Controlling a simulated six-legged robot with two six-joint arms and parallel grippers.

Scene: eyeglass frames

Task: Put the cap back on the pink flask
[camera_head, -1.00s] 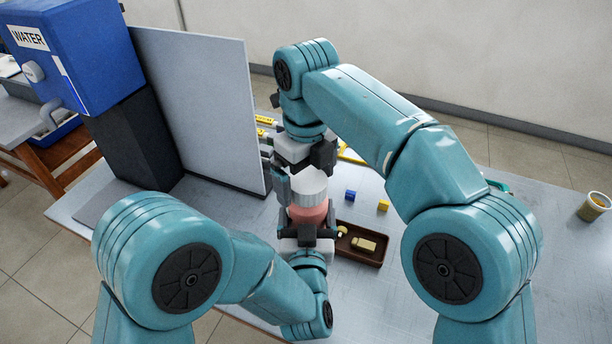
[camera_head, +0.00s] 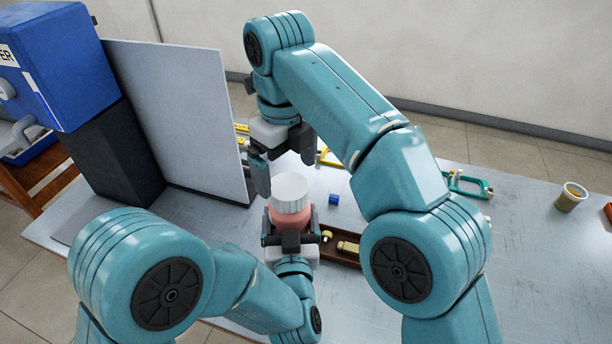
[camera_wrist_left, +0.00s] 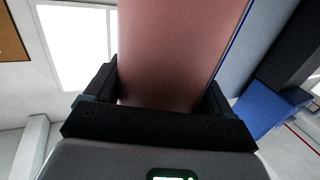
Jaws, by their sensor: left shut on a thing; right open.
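The pink flask (camera_head: 293,218) stands roughly upright in my left gripper (camera_head: 291,238), which is shut around its lower body. In the left wrist view the flask's pink side (camera_wrist_left: 175,50) fills the space between the jaws. The white ribbed cap (camera_head: 290,190) sits on top of the flask; I cannot tell whether it is screwed tight. My right gripper (camera_head: 284,162) is open and empty, just behind and above the cap, with its fingers apart from it.
A grey upright panel (camera_head: 185,115) and a blue water dispenser (camera_head: 45,60) stand at the left. A brown tray (camera_head: 340,258) lies right of the flask, with a blue cube (camera_head: 334,199) behind it. A cup (camera_head: 571,196) stands far right. The table's right side is mostly clear.

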